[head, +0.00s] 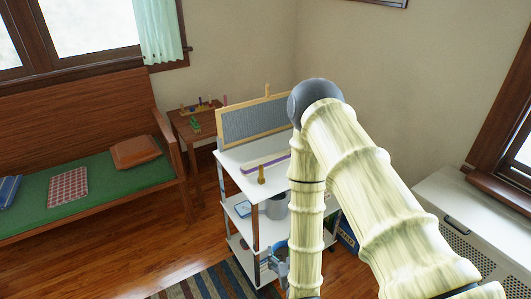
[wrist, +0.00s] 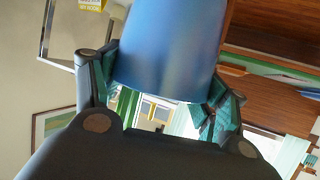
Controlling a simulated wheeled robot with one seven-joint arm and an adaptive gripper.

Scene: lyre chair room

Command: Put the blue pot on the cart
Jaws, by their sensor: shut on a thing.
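The blue pot (wrist: 170,45) fills the upper middle of the wrist view. My gripper (wrist: 165,85) is shut on it, with a dark finger and green pad against each side. The pot's top end runs out of that picture. The white cart (head: 238,180) stands in the middle of the head view, with a top and shelves below. My arm hides its right part.
On the cart's top are a framed grey board (head: 250,121) and a long pale bar with a small upright peg (head: 262,175). A grey container (head: 276,207) is on the shelf below. A bench (head: 100,205) and small table (head: 180,127) stand left; a white radiator cover (head: 440,205) stands right.

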